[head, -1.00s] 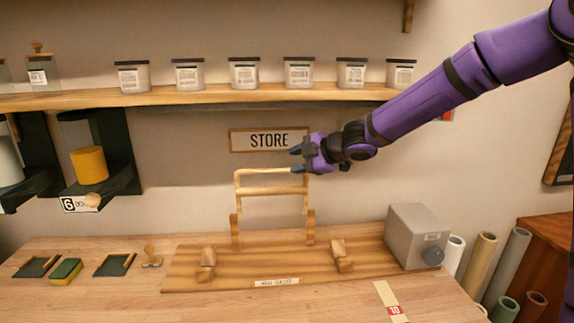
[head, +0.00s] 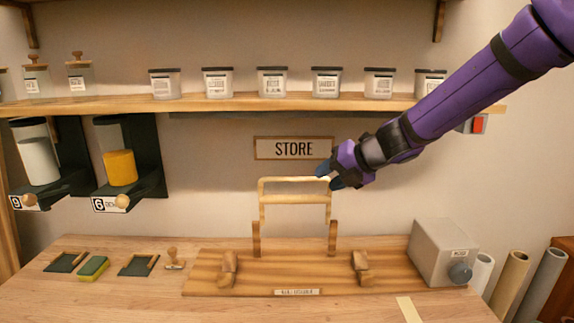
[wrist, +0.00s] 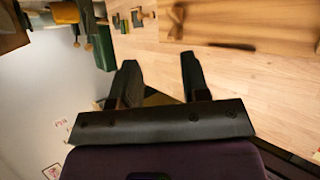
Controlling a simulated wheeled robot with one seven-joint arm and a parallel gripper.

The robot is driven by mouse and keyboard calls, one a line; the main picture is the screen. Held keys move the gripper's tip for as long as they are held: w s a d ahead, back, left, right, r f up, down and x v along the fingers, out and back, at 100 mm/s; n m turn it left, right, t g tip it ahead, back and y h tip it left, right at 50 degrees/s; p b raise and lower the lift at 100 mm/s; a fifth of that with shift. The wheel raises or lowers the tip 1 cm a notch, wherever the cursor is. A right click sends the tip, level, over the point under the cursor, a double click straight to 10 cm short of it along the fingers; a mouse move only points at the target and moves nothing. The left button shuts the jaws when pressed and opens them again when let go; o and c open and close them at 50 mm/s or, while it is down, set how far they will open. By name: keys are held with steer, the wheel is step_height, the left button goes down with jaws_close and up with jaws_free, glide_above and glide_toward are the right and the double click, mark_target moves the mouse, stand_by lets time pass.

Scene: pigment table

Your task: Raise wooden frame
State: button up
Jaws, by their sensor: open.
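The wooden frame (head: 295,180) is a pale, narrow rectangle standing upright between two short posts on a wooden board (head: 210,280). Its top bar is below the STORE sign. My gripper (head: 327,179) is at the frame's upper right corner in the head view, its dark fingers overlapping that corner. I cannot tell whether they touch it. In the wrist view my gripper (wrist: 160,78) shows two dark fingers spread apart with nothing held between them. The frame is not clearly seen there; part of the board (wrist: 245,20) shows at the top right.
A grey box with a knob (head: 442,250) stands at the board's right end. Small trays, a green and yellow sponge (head: 92,268) and a wooden stamp (head: 175,258) lie to the left. A shelf (head: 230,104) with jars runs above.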

steer(key=s+d+r+m+h, duration=0.2)
steer(key=s+d+m, duration=0.4)
steer(key=s+m, duration=0.4)
steer(key=s+d+r+m+h, duration=0.2)
steer(key=s+d+m, duration=0.5)
steer(key=s+m, duration=0.4)
steer(key=s+d+r+m+h, duration=0.2)
steer(key=s+d+m+h, duration=0.2)
steer(key=s+m, duration=0.7)
steer(key=d+m, duration=0.2)
steer(key=m, duration=0.1)
steer(key=shift+d+r+g+h, duration=0.15)
steer(key=shift+r+g+h, duration=0.15)
steer(key=shift+g, duration=0.1)
